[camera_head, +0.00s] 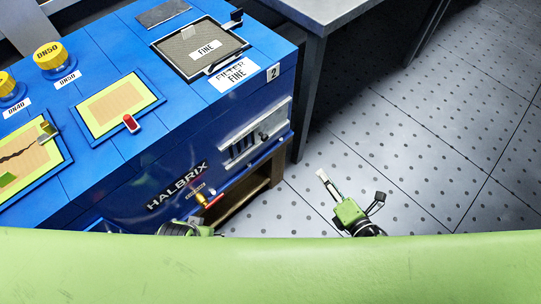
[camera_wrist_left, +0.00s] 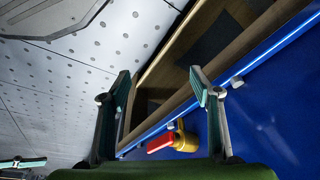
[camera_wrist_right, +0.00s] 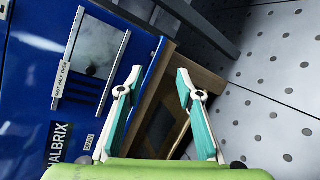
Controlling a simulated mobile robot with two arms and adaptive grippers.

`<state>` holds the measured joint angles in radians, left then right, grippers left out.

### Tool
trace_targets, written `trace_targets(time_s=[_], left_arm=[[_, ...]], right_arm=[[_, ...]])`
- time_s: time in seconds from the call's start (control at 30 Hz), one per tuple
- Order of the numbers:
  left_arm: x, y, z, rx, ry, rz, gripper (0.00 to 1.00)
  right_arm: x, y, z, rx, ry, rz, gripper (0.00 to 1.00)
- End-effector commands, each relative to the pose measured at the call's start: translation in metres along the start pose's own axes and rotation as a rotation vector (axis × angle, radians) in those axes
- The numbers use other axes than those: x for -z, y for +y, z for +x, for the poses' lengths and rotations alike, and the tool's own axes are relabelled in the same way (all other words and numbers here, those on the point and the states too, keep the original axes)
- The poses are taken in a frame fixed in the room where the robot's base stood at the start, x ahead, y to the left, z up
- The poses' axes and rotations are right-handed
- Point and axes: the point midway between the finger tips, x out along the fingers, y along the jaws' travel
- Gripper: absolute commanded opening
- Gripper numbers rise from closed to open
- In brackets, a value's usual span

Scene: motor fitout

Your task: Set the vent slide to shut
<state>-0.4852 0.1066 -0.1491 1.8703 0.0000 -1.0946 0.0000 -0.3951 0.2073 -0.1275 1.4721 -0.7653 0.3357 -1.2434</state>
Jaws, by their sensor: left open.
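The vent slide (camera_head: 274,125) is a grey plate between two rails on the blue cabinet's front, with a dark knob (camera_head: 264,136). Dark slots (camera_head: 240,147) show uncovered to its left. In the right wrist view the plate (camera_wrist_right: 97,45) is at upper left, its knob (camera_wrist_right: 91,71) near the bare slots; a small rail label (camera_wrist_right: 62,80) is hard to read. My right gripper (camera_head: 350,186) is open and empty, right of the cabinet and apart from the slide. My left gripper (camera_wrist_left: 158,75) is open and empty below the cabinet front; my green body mostly hides it in the head view.
A red-handled valve with a brass body (camera_head: 207,200) juts from the cabinet's lower front, close to my left gripper. A wooden frame (camera_head: 262,183) stands under the cabinet. A grey table (camera_head: 318,14) is behind. The dotted floor (camera_head: 430,150) at right is clear.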

Motion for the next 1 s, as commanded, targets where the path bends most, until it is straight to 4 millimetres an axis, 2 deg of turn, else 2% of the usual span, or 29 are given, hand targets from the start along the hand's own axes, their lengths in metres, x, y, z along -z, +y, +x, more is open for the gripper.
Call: trace_targets(time_s=[0.03,0.2,0.3,0.4,0.53,0.67,0.77,1.0], left_arm=[[0.004,0.000,0.008,0.001,0.020,-0.001,0.58],[0.015,-0.002,-0.021,0.007,0.059,-0.006,0.58],[0.016,-0.003,-0.039,0.009,0.077,-0.007,0.58],[0.015,-0.004,-0.053,0.011,0.088,-0.008,0.58],[0.014,-0.004,-0.064,0.012,0.092,-0.009,0.58],[0.012,-0.004,-0.068,0.012,0.081,-0.009,0.58],[0.006,-0.005,-0.069,0.013,0.060,-0.010,0.58],[-0.001,-0.005,-0.071,0.014,0.028,-0.012,0.58]], right_arm=[[0.006,0.003,0.010,-0.071,0.003,-0.140,0.33],[0.014,0.053,0.013,-0.285,-0.014,-0.626,0.33],[0.022,0.075,0.009,-0.378,-0.037,-0.854,0.33],[0.028,0.090,0.004,-0.440,-0.058,-1.010,0.33],[0.032,0.101,0.001,-0.477,-0.073,-1.108,0.33],[0.032,0.108,0.008,-0.483,-0.076,-1.123,0.33],[0.035,0.114,0.021,-0.483,-0.076,-1.122,0.33],[0.044,0.136,0.068,-0.482,-0.077,-1.118,0.33]])
